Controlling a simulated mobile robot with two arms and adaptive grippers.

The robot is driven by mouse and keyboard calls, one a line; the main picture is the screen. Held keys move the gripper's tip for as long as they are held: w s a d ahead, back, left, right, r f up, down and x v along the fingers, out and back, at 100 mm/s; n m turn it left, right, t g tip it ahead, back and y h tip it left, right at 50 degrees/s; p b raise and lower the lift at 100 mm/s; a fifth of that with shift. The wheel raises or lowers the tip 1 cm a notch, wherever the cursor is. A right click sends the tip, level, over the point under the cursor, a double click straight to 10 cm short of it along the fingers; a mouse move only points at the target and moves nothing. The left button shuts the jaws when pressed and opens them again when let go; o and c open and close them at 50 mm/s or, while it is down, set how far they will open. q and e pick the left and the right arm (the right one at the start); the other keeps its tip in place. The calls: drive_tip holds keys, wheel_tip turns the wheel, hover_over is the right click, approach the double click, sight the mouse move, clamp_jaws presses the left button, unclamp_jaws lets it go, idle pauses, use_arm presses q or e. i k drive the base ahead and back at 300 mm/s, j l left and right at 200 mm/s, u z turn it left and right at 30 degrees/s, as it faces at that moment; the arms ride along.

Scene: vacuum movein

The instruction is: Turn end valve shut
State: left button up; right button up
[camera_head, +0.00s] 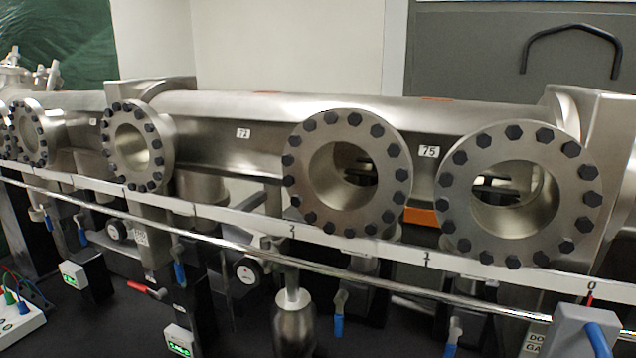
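A long steel vacuum chamber (225,112) with round bolted ports runs across the view. Below it, several small valves have blue handles that hang down: one at the left (82,236), one left of centre (179,273), one right of centre (338,325) and one further right (453,335). A red handle (147,290) lies nearly level at the lower left. At the lower right corner, a grey-blue box (568,330) has a blue curved part (598,340), cut off by the frame. I cannot tell which is the end valve. Neither gripper is in view.
A thin metal rail (240,245) and a white numbered strip (330,238) cross in front of the lower valves. A steel cylinder (294,325) stands at bottom centre. A white box with coloured plugs (15,320) sits at lower left. Small green displays (180,343) stand below.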

sight(117, 229)
drive_tip(key=j+u, duration=0.35)
drive_tip(key=j, duration=0.6)
drive_tip(key=j+u, duration=0.4)
drive_tip(key=j, duration=0.55)
drive_tip(key=i, duration=0.05)
